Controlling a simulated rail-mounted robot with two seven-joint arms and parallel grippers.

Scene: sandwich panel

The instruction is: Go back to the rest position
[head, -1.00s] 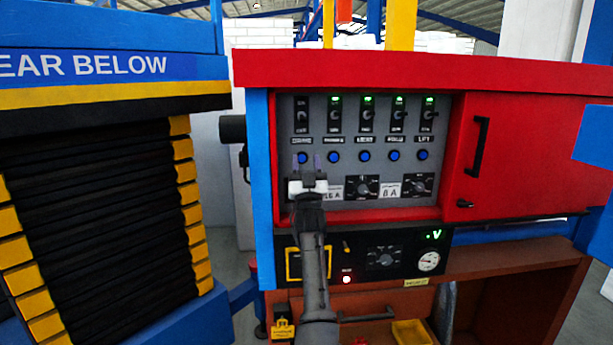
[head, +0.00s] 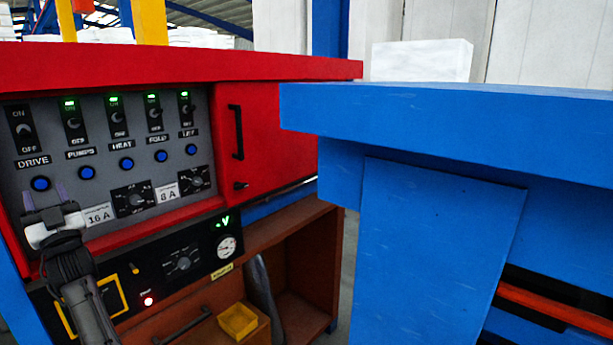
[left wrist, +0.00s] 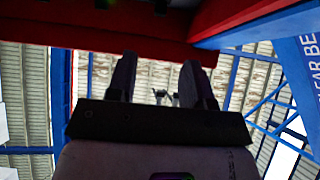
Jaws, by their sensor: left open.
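My left gripper (head: 45,197) is in front of the lower left of the grey control panel (head: 100,135), near the DRIVE column and its blue button (head: 40,184). Its two fingers are apart with nothing between them; they also show apart in the left wrist view (left wrist: 160,80), pointing up towards a red edge. The panel carries a row of switches with blue buttons below. Green lights glow above the PUMPS, HEAT, FOLD and LIFT switches; the DRIVE switch (head: 23,130) shows no green light. My right gripper is not in view.
A large blue machine frame (head: 440,250) fills the right side. A red cabinet door with a black handle (head: 237,132) is right of the panel. Below are a black gauge strip (head: 227,247), a brown open shelf (head: 300,270) and a yellow bin (head: 238,320).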

